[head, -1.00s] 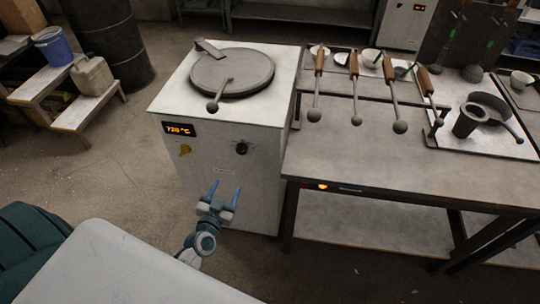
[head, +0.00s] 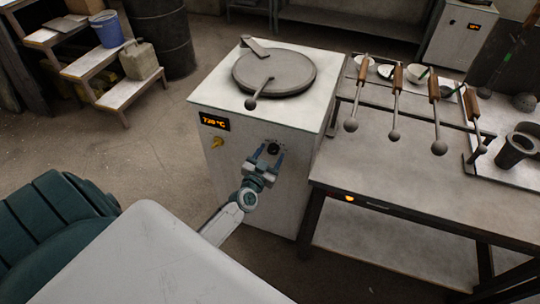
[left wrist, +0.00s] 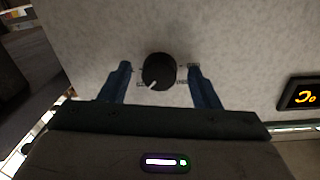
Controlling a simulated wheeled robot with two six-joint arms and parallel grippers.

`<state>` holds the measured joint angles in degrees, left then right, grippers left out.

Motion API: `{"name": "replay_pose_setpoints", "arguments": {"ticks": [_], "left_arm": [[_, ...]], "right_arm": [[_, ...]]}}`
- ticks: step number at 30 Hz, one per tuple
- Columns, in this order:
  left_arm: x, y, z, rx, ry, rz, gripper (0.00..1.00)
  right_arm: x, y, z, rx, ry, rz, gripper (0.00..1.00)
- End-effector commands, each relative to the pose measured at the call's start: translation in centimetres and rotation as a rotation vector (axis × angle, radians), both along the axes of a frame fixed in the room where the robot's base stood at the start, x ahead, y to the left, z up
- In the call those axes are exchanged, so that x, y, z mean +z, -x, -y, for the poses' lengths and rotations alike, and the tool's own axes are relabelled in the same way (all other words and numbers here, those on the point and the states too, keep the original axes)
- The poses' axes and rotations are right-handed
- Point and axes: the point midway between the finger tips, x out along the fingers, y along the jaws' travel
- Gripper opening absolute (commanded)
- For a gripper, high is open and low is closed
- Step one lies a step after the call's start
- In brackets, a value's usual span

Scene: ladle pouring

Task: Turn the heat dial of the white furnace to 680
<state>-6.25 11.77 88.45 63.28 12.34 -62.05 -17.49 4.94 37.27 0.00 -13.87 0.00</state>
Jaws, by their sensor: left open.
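The white furnace (head: 205,150) stands in the middle of the head view with a round grey lid on top. Its orange display (head: 214,121) seems to read about 730 °C. The black heat dial (head: 274,148) is on the front face; in the left wrist view the dial (left wrist: 158,72) has a white pointer mark toward the lower left. My left gripper (head: 267,157) is open in front of the dial. In the left wrist view its blue fingers (left wrist: 160,80) are on either side of the dial, with visible gaps. My right gripper is not in view.
A metal table (head: 400,185) with several ladles stands close to the furnace's right. Steps with a blue bucket (head: 107,28) and a canister (head: 139,60) are at the back left.

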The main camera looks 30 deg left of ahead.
Motion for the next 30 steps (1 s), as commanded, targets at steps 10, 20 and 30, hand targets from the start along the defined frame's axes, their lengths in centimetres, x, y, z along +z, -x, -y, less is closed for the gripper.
{"name": "replay_pose_setpoints", "arguments": {"ticks": [10, 20, 30], "left_arm": [[0.0, 0.0, 0.0, 0.000, 0.000, 0.000, 0.37], [0.0, 0.0, 0.0, 0.000, 0.008, 0.001, 0.12], [-0.1, 0.0, 0.0, -0.001, 0.150, 0.035, 0.12]], "right_arm": [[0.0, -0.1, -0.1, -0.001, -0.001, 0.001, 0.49], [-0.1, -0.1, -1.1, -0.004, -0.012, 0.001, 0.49], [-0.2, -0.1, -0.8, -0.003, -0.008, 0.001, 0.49]]}}
